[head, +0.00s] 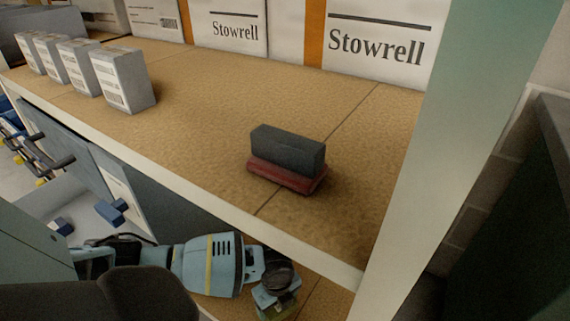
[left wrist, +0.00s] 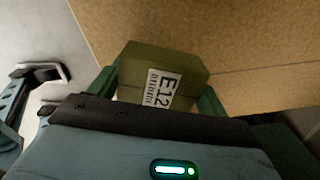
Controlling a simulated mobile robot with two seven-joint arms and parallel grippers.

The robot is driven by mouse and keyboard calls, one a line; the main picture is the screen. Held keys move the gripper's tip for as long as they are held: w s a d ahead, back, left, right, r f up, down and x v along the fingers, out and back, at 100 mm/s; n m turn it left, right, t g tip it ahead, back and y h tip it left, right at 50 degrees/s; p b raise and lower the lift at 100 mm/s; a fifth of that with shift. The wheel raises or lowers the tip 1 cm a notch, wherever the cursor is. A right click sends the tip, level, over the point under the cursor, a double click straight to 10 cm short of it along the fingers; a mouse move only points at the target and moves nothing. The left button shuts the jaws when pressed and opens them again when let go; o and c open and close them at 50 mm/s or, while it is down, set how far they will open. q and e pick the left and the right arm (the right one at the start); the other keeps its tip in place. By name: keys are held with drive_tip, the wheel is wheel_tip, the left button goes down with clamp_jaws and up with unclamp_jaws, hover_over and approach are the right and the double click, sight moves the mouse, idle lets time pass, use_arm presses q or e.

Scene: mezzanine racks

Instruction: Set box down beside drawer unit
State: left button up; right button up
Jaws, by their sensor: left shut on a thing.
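My left gripper (head: 272,287) reaches in below the upper shelf, over a lower tan board. It is shut on an olive-green box (left wrist: 165,72) with a white E12 label. In the left wrist view the box sits between the two fingers, over the tan board (left wrist: 270,40); I cannot tell whether it touches the board. In the head view only a small part of the box (head: 287,307) shows under the gripper. A dark grey panel (head: 170,210) under the upper shelf may belong to the drawer unit; I cannot tell. My right gripper is not in view.
The upper shelf (head: 220,120) holds a dark block (head: 288,149) on a red base, several small white cartons (head: 122,80) and large Stowrell boxes (head: 375,45). A pale upright post (head: 440,150) stands at the right. The upper shelf overhangs the lower board (head: 325,297).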

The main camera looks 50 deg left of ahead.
use_arm(q)
drive_tip(key=shift+w, duration=0.15)
drive_tip(key=f+b, duration=0.1)
drive_tip(key=w+f+b, duration=0.1)
drive_tip(key=f, duration=0.1)
drive_tip(key=shift+d+f+b, duration=0.2)
drive_tip(key=shift+f+b, duration=0.1)
drive_tip(key=shift+b, duration=0.1)
drive_tip(key=shift+r, duration=0.1)
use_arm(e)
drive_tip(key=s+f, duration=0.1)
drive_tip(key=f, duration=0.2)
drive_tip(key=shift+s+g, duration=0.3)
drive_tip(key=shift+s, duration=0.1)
use_arm(q)
drive_tip(key=o, duration=0.6)
drive_tip(key=shift+f, duration=0.3)
drive_tip(key=shift+c, duration=0.2)
drive_tip(key=o, duration=0.5)
drive_tip(key=shift+c, duration=0.2)
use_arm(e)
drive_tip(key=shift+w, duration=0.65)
